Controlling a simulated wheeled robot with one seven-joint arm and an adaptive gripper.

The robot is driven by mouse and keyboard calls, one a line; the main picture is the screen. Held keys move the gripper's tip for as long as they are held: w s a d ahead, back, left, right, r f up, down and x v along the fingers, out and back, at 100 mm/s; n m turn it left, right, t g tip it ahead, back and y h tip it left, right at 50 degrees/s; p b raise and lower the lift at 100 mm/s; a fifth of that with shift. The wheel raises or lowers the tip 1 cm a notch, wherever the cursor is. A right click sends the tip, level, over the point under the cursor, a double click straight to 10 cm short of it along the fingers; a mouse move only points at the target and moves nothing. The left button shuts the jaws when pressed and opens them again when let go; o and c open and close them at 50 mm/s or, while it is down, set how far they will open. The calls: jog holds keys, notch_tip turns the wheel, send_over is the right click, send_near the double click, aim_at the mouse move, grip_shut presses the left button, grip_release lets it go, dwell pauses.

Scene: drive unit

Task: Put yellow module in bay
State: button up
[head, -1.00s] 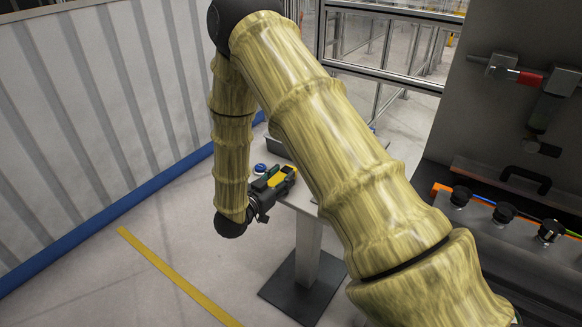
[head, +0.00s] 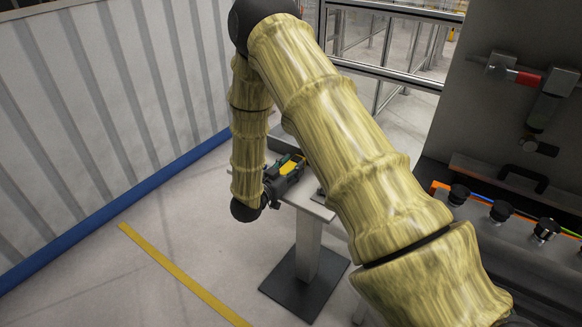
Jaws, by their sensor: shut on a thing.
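My gripper (head: 284,181) is at the far end of my arm, low over a small pedestal table (head: 317,206). It is shut on the yellow module (head: 289,166), which shows as a small yellow patch with dark parts beside it. My arm and the gripper body hide much of the module, and I cannot tell whether it touches the table. The bay cannot be made out in this view.
A dark cabinet (head: 450,120) with a red-marked fitting (head: 529,79) stands at right. Several black knobs (head: 502,211) line its ledge. A ribbed pale wall (head: 100,110) with a blue base strip is at left. The floor between is clear, with a yellow line (head: 180,272).

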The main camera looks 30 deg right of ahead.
jog(key=o, duration=1.1)
jog(key=shift+f, duration=0.1)
jog(key=shift+o, duration=0.2)
